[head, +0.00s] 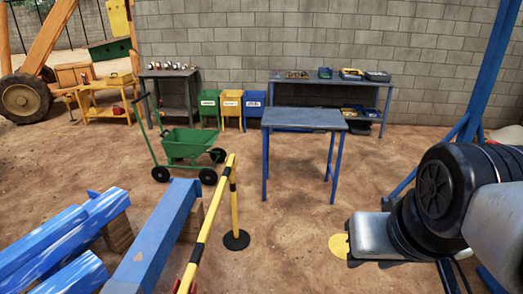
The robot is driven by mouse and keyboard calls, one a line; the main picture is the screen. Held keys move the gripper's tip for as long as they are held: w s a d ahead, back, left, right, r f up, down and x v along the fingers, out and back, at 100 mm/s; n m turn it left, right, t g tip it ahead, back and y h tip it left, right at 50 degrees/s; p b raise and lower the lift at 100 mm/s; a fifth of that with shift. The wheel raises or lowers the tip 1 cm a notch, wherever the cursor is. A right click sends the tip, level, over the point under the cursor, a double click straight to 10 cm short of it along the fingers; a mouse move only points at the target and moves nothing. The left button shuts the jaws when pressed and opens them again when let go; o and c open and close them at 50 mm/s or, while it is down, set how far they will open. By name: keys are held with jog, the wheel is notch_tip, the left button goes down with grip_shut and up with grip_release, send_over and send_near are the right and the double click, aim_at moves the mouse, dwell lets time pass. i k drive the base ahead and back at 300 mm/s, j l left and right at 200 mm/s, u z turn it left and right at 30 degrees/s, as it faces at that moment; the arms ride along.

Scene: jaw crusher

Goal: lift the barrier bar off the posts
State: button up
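The barrier bar (207,222) is a thin yellow bar that slants from the lower middle up to the right. Its far end meets a yellow post (233,198) with a dark band, standing on a round black base (236,240). The bar's near end runs to the bottom edge of the picture, and the near post is not clearly seen. My arm (440,190) is folded at the right, far from the bar. Its grey end part (370,236) points left; I cannot make out fingers or anything held.
Blue beams (160,235) lie just left of the bar, on wooden blocks. A green cart (188,145) and a blue table (303,118) stand beyond. Brown ground is clear between the post and my arm.

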aim_at(188, 279)
jog(key=i, duration=2.4)
jog(key=i+u, duration=0.1)
jog(key=u, duration=0.35)
jog(key=i+u, duration=0.1)
jog(key=u, duration=0.4)
jog(key=i+u, duration=0.1)
jog(key=u, duration=0.35)
jog(key=i+u, duration=0.1)
jog(key=u, duration=0.35)
